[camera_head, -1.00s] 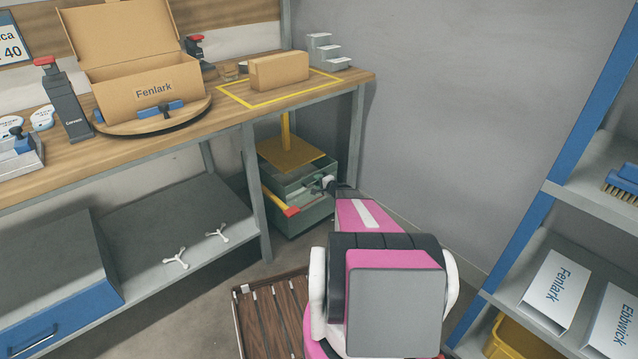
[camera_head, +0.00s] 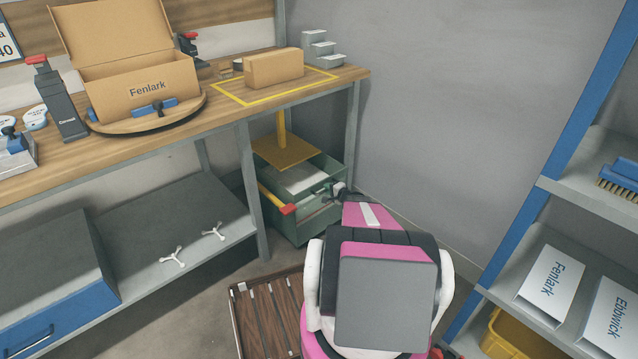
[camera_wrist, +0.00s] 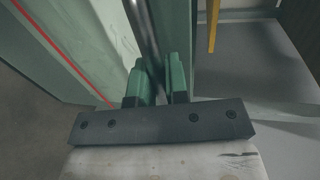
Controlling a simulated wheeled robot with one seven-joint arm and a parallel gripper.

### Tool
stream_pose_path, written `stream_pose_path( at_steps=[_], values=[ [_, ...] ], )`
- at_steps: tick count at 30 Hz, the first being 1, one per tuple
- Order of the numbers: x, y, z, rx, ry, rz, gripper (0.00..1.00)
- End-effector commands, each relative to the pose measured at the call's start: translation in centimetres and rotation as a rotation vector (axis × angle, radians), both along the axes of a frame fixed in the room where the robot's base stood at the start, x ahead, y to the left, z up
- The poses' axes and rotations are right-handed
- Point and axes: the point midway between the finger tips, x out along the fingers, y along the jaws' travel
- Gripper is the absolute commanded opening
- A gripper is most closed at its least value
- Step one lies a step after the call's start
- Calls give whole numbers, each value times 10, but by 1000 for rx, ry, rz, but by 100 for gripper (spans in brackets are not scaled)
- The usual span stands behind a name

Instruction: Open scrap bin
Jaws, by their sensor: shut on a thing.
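The green scrap bin (camera_head: 318,222) stands under the right end of the workbench, with its top partly open. A pale flat surface (camera_head: 298,181) shows inside its rim. A yellow plate with an upright post (camera_head: 285,151) is above the bin's back part. My gripper (camera_head: 334,194) is at the bin's near right side. In the wrist view my gripper (camera_wrist: 161,84) is shut on a thin metal bar (camera_wrist: 146,36), which looks like the bin's handle. The bar's end between the fingers is hidden. A red-and-yellow bar (camera_head: 280,204) lies along the bin's left side.
The workbench (camera_head: 225,112) with its leg (camera_head: 252,190) is left of the bin. A slatted brown pallet (camera_head: 268,315) lies on the floor near my arm. A shelf rack (camera_head: 535,215) stands at right. The grey wall is close behind the bin.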

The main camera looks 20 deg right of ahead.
Motion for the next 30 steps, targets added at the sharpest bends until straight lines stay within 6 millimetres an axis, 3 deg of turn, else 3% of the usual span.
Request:
stream_pose_path(
  at_steps=[1,6,15,22,30],
  values=[
    [-23,-6,2,0,3,-5,0],
    [-80,-27,2,1,3,-5,0],
    [-162,-57,1,-1,2,-4,0],
    [-204,-74,0,0,1,-3,0],
    [-228,-83,0,-2,1,-1,0]
  ],
)
